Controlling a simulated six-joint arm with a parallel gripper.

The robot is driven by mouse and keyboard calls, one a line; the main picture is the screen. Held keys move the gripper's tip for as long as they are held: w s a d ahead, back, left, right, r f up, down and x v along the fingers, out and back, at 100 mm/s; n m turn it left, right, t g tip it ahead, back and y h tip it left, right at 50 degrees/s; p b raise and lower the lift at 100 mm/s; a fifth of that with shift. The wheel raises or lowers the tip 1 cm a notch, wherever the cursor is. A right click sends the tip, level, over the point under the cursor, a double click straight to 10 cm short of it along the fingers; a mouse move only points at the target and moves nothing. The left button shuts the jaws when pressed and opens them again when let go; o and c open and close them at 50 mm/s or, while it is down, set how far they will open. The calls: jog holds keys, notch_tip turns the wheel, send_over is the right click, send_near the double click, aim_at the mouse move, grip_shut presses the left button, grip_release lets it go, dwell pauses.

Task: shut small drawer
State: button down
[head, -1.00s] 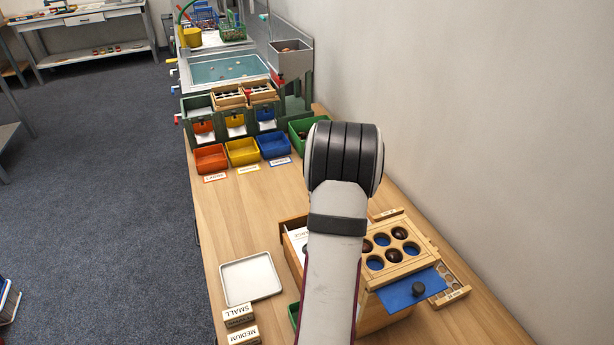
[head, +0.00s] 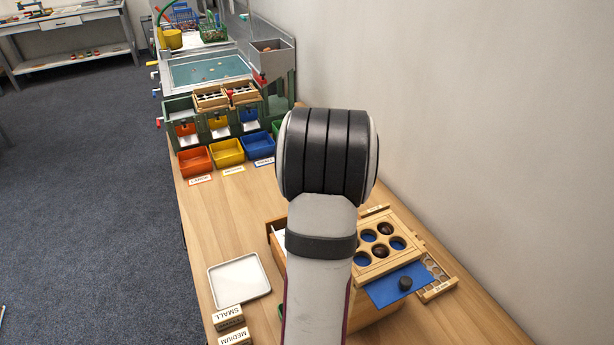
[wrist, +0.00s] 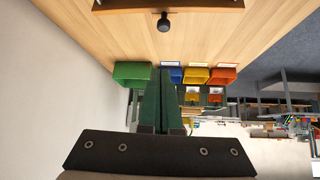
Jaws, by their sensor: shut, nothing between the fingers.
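In the wrist view my gripper (wrist: 162,100) shows two dark green fingers pressed together, with nothing between them. A wooden front edge (wrist: 125,6) with a dark round knob (wrist: 164,22) is at the top of that view, apart from the fingertips. In the head view my arm hides my gripper and much of the wooden box (head: 375,314). A holed wooden board (head: 408,252) with dark chestnuts lies on the box, and a blue plate (head: 385,293) with a dark knob sticks out from under it. I cannot tell which part is the small drawer or how far it is open.
Orange (head: 195,161), yellow (head: 228,152) and blue (head: 257,146) bins stand below the green sorter. A green bin (wrist: 133,74) stands near the wall. A white tray (head: 213,290) and labelled blocks (head: 228,317) lie left of the box. Table between bins and box is clear.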

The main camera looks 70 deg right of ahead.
jog(key=shift+w+d+f+n+t+y, duration=0.25)
jog(key=shift+f+n+t+y, duration=0.4)
jog(key=shift+f+n, duration=0.55)
jog(key=shift+w+d+f+n+t+y, duration=0.25)
jog(key=shift+f+n+t+y, duration=0.15)
jog(key=shift+f+n+y, duration=0.6)
jog(key=shift+w+d+f+n+t+y, duration=0.25)
jog(key=shift+f+n+t+y, duration=0.3)
jog(key=shift+f+n, duration=0.85)
jog(key=shift+r, duration=0.1)
jog(key=shift+s+a, duration=0.1)
jog(key=shift+a, duration=0.05)
jog(key=shift+s+a, duration=1.45)
